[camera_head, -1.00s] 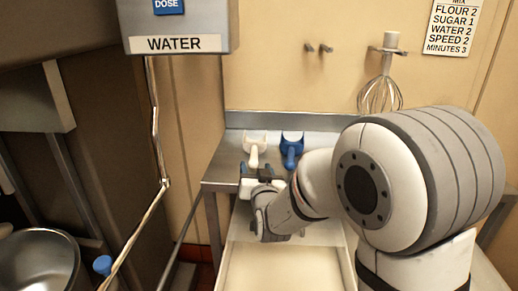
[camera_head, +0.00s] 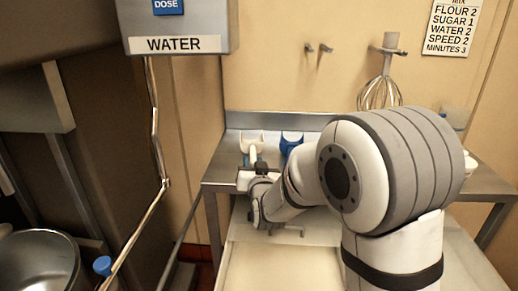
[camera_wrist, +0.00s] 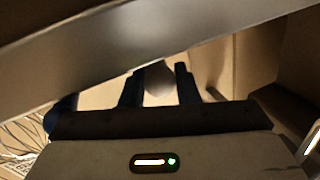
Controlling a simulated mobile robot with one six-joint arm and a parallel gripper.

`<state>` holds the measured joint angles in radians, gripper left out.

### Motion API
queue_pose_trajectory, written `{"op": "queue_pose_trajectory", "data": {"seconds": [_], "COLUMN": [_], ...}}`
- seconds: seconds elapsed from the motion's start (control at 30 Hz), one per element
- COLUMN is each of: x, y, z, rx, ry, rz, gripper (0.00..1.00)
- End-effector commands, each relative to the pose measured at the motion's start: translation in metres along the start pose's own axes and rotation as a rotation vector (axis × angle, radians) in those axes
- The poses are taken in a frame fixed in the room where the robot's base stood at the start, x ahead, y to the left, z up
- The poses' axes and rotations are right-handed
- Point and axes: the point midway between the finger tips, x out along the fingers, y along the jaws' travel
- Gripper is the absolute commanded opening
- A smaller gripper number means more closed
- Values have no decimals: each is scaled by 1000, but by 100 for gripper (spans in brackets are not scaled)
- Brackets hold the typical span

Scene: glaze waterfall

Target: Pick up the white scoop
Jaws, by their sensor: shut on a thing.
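In the wrist view, my gripper's two dark fingers (camera_wrist: 158,88) stand on either side of a pale piece, and the gripper is shut on the scoop. I cannot tell whether the scoop is clear of the table.
A blue scoop (camera_head: 291,143) is just right of the white one, partly behind my arm. The steel table (camera_head: 222,172) has a raised back edge. A whisk (camera_head: 380,92) hangs on the wall. A pale tray (camera_head: 270,268) is in front. A metal bowl (camera_head: 38,268) is at lower left.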

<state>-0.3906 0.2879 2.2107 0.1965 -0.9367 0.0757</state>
Motion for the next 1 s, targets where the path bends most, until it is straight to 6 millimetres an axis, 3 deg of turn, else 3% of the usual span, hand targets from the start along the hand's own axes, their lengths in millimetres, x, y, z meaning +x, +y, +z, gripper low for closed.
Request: {"op": "queue_pose_trajectory", "data": {"seconds": [0.1, 0.37, 0.8, 1.0], "x": [0, 0, 0, 0], "y": [0, -1, -16, -20], "z": [0, -4, -81, -98], "rx": [0, 0, 1, 0], "ry": [1, 2, 6, 2], "rz": [0, -1, -2, -1], "gripper": [5, 5, 5, 5]}}
